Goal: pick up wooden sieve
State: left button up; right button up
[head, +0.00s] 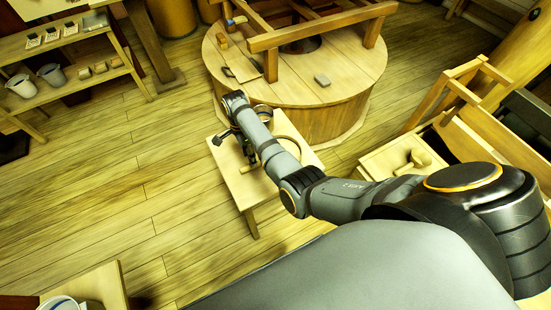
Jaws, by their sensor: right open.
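A small light wooden table (225,176) stands in the middle of the view. On it a round wooden rim (293,130), which looks like the wooden sieve, shows partly behind my right forearm; the rest of it is hidden. My right arm reaches in from the lower right over this table. My right gripper (247,163) points down over the left part of the table, beside the visible rim. It is open and nothing shows in it. Whether it touches the sieve cannot be told. My left gripper is not in view.
A large round wooden millstone casing (340,115) with a timber frame stands just behind the table. Shelves with buckets (52,75) are at upper left. A wooden bin with a scoop (412,160) is at right. Plank floor is clear at left.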

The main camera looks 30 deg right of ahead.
jog(key=shift+s+d+f+b, duration=0.1)
jog(key=shift+s+f, duration=0.15)
jog(key=shift+f, duration=0.65)
jog(key=shift+s+f+b, duration=0.1)
jog(key=shift+s+f, duration=0.15)
jog(key=shift+f, duration=0.6)
jog(key=shift+s+d+f+b, duration=0.1)
jog(key=shift+s+f, duration=0.15)
jog(key=shift+f, duration=0.65)
jog(key=shift+c, duration=0.3)
grip_shut()
